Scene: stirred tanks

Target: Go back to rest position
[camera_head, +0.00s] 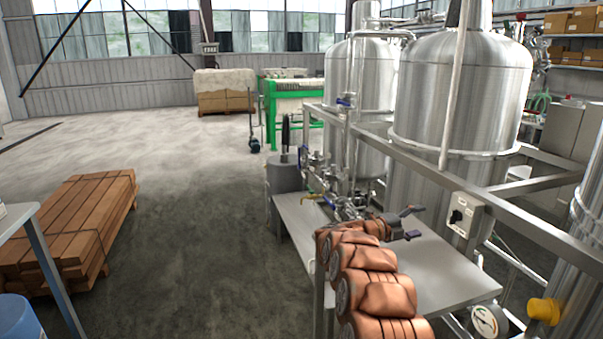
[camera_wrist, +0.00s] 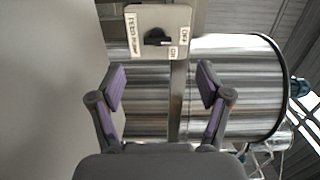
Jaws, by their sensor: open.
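My gripper (camera_head: 405,223) is at the end of my copper-coloured arm, over the grey metal table (camera_head: 440,270) in the head view. In the wrist view my gripper (camera_wrist: 163,88) is open and empty, its purple-padded fingers spread apart. A switch box (camera_head: 462,216) with a black knob is on the tank frame, just right of my gripper. In the wrist view the switch box (camera_wrist: 160,32) is beyond the fingertips, with labels beside its dark knob; one reads "FEED" in part. The fingers appear apart from it.
Two steel tanks (camera_head: 463,90) (camera_head: 362,95) stand behind a metal frame (camera_head: 400,150). Pipes and valves (camera_head: 340,195) are left of my gripper. A pressure gauge (camera_head: 487,322) and yellow cap (camera_head: 543,310) are at lower right. Stacked timber (camera_head: 75,230) lies left; the floor between is clear.

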